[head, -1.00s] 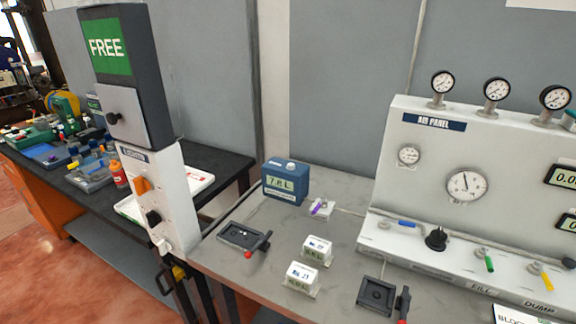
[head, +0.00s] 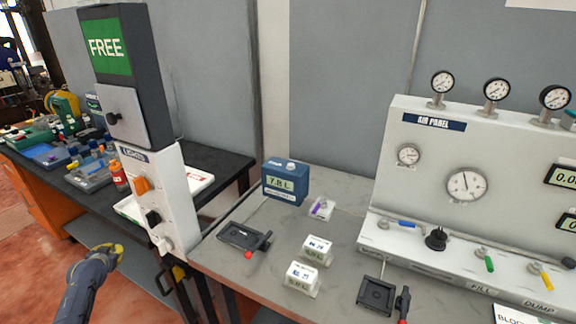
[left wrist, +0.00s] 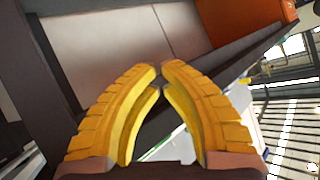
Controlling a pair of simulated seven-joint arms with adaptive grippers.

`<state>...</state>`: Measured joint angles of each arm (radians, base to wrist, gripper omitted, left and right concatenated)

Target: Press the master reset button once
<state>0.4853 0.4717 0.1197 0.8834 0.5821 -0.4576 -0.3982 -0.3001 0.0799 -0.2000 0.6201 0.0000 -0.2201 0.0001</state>
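I can read no label saying master reset. A white switch panel (head: 162,205) under the FREE sign carries an orange control (head: 141,185), a black one (head: 152,218) and a pale one (head: 163,244). A blue box with a digital display (head: 286,182) has a pale round top piece (head: 291,165). My left gripper (head: 112,250) is low at the left in the head view, left of the panel and apart from it. In the left wrist view its yellow fingers (left wrist: 159,68) meet at the tips with nothing between them. My right gripper is not in view.
A grey bench (head: 233,268) holds black trays with red-tipped levers (head: 244,237) and small white label blocks (head: 303,278). An air panel with gauges and valves (head: 470,200) stands at right. A dark bench (head: 215,165) with cluttered items is behind the switch panel.

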